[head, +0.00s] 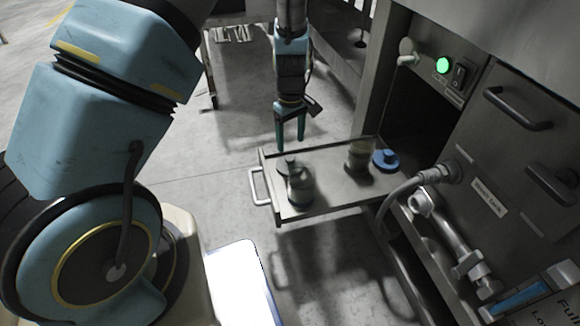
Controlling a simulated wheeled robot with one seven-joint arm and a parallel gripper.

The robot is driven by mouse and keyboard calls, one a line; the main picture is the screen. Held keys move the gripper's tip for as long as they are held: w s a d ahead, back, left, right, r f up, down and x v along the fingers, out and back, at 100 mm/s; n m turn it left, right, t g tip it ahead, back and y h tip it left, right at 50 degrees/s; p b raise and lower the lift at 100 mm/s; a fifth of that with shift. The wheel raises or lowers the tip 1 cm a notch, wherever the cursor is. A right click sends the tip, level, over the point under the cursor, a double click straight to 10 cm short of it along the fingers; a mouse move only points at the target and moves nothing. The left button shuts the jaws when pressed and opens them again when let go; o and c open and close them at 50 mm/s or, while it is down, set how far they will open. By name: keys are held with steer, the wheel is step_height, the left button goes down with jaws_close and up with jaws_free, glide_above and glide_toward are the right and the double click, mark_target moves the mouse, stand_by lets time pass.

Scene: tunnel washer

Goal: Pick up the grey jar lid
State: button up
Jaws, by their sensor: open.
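A grey round piece that looks like the jar lid (285,162) lies on a pulled-out metal tray (332,197), near its left edge. A grey-green jar (300,190) stands just in front of it and partly overlaps it in the head view. My gripper (290,142) hangs above the tray's left back corner with its two teal fingers pointing down. The fingers are open with nothing between them. They appear above and apart from the lid, though the exact height is hard to tell.
A second jar (360,155) and a blue lid (386,160) sit at the tray's right. The tray has a handle (259,187) on its left. A grey hose (405,187) curves beside the tray's right end. The washer panel (490,165) stands at the right.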

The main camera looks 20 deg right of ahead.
mark_target(290, 157)
steer(key=f+b, duration=0.1)
steer(key=f, duration=0.2)
steer(key=s+f+b, duration=0.1)
steer(key=f, duration=0.1)
steer(key=shift+a+f+b, duration=0.2)
steer(key=shift+a+b, duration=0.1)
jaws_close()
stand_by(0.3)
